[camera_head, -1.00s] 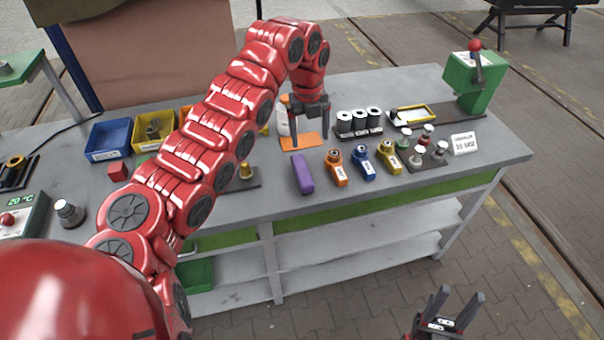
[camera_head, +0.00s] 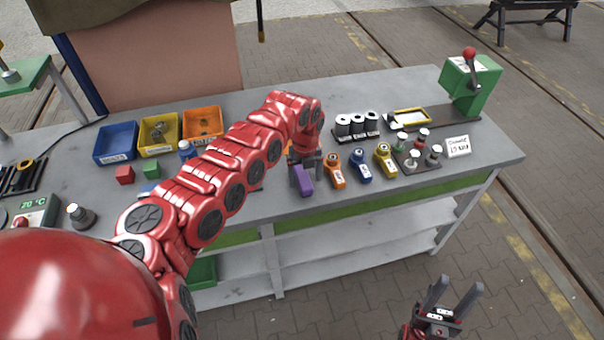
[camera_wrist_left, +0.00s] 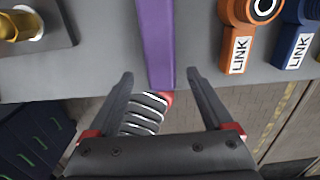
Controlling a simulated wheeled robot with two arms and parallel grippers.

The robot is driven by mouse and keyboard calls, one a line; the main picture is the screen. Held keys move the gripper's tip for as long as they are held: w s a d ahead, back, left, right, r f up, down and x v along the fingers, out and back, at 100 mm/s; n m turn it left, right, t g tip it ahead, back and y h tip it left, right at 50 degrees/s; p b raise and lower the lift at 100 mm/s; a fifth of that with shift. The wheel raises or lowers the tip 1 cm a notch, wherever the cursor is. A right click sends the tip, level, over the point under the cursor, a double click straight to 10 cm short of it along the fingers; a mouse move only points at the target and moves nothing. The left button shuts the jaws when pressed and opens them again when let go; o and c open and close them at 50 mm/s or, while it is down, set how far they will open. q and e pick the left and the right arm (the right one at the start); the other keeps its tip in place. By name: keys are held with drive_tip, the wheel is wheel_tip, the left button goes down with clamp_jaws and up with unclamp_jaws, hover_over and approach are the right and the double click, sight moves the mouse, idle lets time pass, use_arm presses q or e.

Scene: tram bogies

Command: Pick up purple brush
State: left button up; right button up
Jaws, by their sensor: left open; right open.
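The purple brush (camera_head: 303,181) lies on the grey workbench near its front edge. In the left wrist view the purple brush (camera_wrist_left: 156,40) is a long purple block running up between and beyond the fingers. My left gripper (camera_head: 305,162) is over the brush, covering its far part in the head view. In the left wrist view the left gripper (camera_wrist_left: 160,80) is open, with a finger on each side of the brush's near end and gaps to both. My right gripper (camera_head: 455,292) is open and empty, away from the bench at the lower right.
Blue (camera_head: 115,142), yellow (camera_head: 160,133) and orange (camera_head: 203,122) bins are at the back left. A green lever press (camera_head: 470,85) stands at the back right.

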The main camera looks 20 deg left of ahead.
sight(305, 182)
use_arm(q)
drive_tip(key=shift+w+f+p, duration=0.15)
drive_tip(key=shift+f+p, duration=0.4)
drive_tip(key=shift+f, duration=1.25)
clamp_jaws()
